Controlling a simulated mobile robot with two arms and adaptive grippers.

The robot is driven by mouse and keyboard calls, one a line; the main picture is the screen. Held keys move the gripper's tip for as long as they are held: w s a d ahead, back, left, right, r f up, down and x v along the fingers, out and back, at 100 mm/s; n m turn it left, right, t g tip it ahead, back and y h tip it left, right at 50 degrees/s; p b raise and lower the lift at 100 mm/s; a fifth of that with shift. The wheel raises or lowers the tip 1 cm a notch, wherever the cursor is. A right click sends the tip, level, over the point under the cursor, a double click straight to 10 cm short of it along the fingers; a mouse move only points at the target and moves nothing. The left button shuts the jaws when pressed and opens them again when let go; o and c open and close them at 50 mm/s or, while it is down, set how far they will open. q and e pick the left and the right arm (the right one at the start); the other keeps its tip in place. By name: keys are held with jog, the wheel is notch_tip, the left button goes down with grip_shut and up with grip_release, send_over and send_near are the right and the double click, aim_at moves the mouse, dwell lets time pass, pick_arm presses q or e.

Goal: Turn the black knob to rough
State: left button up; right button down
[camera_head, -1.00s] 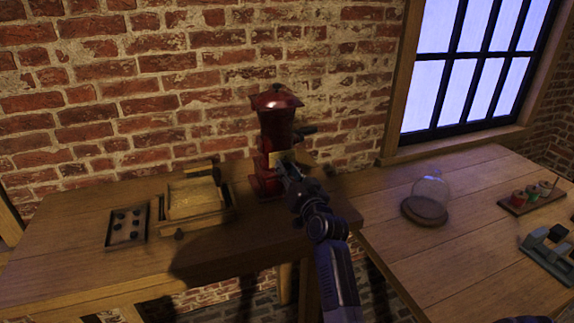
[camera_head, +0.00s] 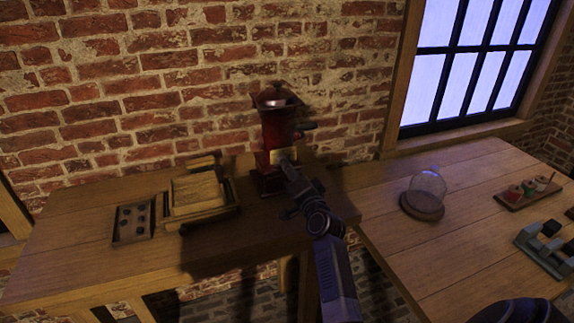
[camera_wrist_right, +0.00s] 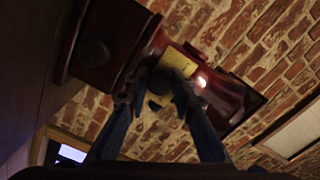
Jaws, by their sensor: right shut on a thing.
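A dark red grinder (camera_head: 277,125) stands upright at the back of the wooden bench, with a brass plate (camera_head: 283,156) low on its front. My right gripper (camera_head: 284,162) reaches up to this front. In the right wrist view, its two fingers close around the dark, round black knob (camera_wrist_right: 160,82) just beside the brass plate (camera_wrist_right: 178,60). The fingers partly hide the knob, and I cannot read any marking or tell its setting. A second dark round knob (camera_wrist_right: 95,52) shows on the grinder's base, apart from the fingers. My left gripper is in neither view.
A dark tray with several round pieces (camera_head: 134,222) and a shallow wooden box (camera_head: 225,212) lie left of the grinder. On the right table stand a glass dome (camera_head: 428,185), a board with small jars (camera_head: 512,197) and a grey rack (camera_head: 540,262). A brick wall is close behind.

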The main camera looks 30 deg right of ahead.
dwell(0.4)
jog(key=c, duration=1.7)
grip_release()
jog(key=shift+o, duration=0.2)
jog(key=v, duration=1.2)
jog(key=shift+d, duration=0.1)
